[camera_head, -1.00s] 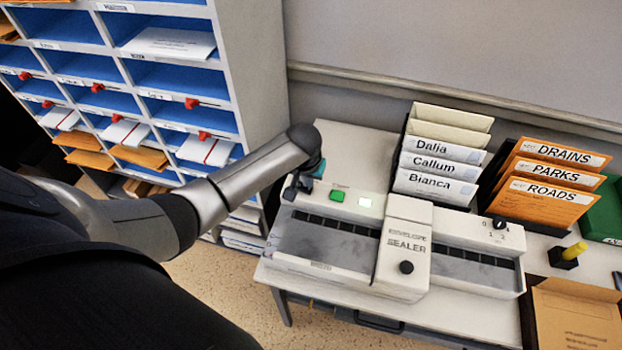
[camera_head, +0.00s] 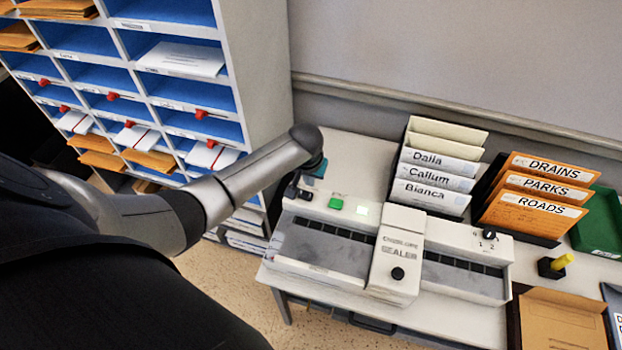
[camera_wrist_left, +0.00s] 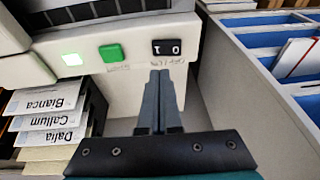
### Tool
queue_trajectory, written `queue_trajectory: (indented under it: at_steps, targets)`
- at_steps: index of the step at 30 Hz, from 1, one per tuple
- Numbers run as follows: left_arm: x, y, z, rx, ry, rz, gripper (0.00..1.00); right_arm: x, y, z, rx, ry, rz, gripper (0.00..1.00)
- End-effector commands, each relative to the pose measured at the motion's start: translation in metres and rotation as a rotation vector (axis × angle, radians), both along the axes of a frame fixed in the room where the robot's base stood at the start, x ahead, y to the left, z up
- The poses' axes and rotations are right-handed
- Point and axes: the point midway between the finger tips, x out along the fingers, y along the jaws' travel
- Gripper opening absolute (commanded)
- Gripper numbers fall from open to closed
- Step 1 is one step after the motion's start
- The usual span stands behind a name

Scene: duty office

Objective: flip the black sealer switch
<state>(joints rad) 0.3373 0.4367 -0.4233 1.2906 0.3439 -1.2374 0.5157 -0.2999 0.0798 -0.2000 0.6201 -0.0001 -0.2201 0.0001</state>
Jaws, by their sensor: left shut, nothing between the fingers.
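The envelope sealer (camera_head: 325,245) is a pale grey machine on the table. Its black switch (camera_wrist_left: 167,46) is a small rocker marked 1 and 0, beside a green button (camera_wrist_left: 111,53) in the left wrist view. My left gripper (camera_wrist_left: 160,74) is shut and empty, its fingertips just short of the switch in that picture; I cannot tell whether they touch it. In the head view my left gripper (camera_head: 294,190) is at the sealer's back left corner, partly hidden by my wrist. The green button (camera_head: 336,204) and a lit pale lamp (camera_head: 361,209) are to its right.
The pigeonhole rack (camera_head: 262,110) stands close on the left. Behind the sealer are white named folders (camera_head: 430,193) and orange folders (camera_head: 540,200). A black dial (camera_head: 489,233) is on the sealer's right part. Bare table (camera_head: 355,155) shows behind the sealer.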

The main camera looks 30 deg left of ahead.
Motion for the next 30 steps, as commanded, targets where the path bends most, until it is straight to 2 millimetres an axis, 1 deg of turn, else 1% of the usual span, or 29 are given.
queue_trajectory:
  at_steps: [1, 9, 15, 21, 30]
  targets:
    - [-0.001, -0.003, 0.011, -0.001, -0.003, -0.002, 0.0, 0.0, -0.001, 0.004, -0.001, 0.001, 0.0, 0.5]
    - [-0.012, -0.014, 0.053, 0.0, -0.004, -0.003, 0.0, 0.0, -0.001, 0.012, -0.001, 0.001, 0.0, 0.5]
    - [-0.019, -0.02, 0.078, 0.0, -0.002, 0.0, 0.0, 0.0, -0.001, 0.016, -0.001, 0.001, 0.0, 0.5]
    - [-0.023, -0.024, 0.091, 0.0, 0.0, 0.0, 0.0, 0.0, -0.001, 0.017, -0.001, 0.001, 0.0, 0.5]
    - [-0.023, -0.024, 0.093, 0.0, 0.0, 0.0, 0.0, 0.0, -0.001, 0.017, -0.001, 0.001, 0.0, 0.5]
